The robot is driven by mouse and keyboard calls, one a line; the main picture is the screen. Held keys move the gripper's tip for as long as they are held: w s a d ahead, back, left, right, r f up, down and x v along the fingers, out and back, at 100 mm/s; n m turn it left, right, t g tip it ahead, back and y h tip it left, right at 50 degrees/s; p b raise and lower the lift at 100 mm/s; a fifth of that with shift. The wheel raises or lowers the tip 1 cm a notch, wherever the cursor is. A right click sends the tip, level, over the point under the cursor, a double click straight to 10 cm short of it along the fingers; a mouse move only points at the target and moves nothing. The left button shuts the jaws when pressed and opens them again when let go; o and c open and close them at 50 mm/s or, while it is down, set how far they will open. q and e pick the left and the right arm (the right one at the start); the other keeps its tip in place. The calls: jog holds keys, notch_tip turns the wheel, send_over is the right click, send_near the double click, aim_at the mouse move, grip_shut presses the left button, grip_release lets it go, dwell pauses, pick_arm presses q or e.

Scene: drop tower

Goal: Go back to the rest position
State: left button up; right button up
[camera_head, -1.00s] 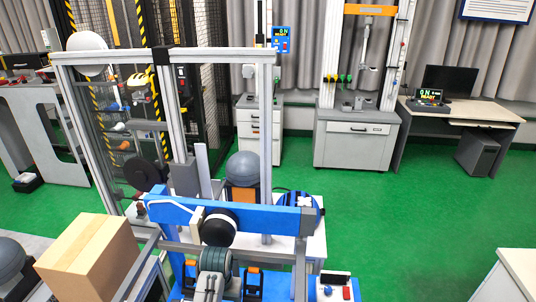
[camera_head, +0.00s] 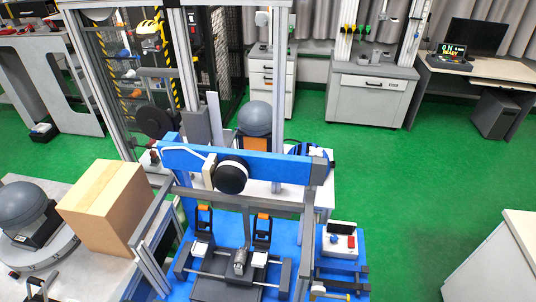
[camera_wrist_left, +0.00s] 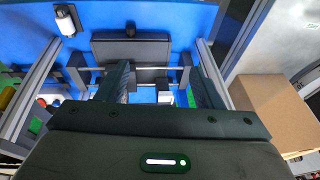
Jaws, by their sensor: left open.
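My left gripper (camera_wrist_left: 162,76) shows in the left wrist view with its two dark fingers apart and nothing between them. It is over the blue test rig, whose black block (camera_wrist_left: 130,48) and cross rods lie beyond the fingers. I do not make out either gripper in the head view. The rig's blue crossbar (camera_head: 275,167) with a round black disc (camera_head: 231,177) stands in front of me. Below it are the black block with a small grey cylinder (camera_head: 240,262) and two upright orange-topped clamps.
A cardboard box (camera_head: 95,215) and a grey dome (camera_head: 22,208) stand at the left; the box also shows in the wrist view (camera_wrist_left: 268,105). Metal posts (camera_head: 190,75) rise behind the rig. A control box (camera_head: 340,241) is at its right. Green floor is clear further right.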

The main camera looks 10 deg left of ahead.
pick_arm(q)
jog(key=s+a+f+g+b, duration=0.1)
jog(key=a+f+b, duration=0.15)
jog(key=f, duration=1.65)
jog(key=s+a+f+b, duration=0.15)
jog(key=f+b, duration=0.25)
jog(key=f, duration=1.4)
jog(key=s+f+g+b, duration=0.1)
jog(key=s+f+b, duration=0.3)
jog(key=s+f, duration=1.3)
notch_tip(320, 180, down, 5)
jog(key=shift+s+r, duration=0.2)
jog(key=shift+s, duration=0.35)
jog(key=shift+c, duration=0.2)
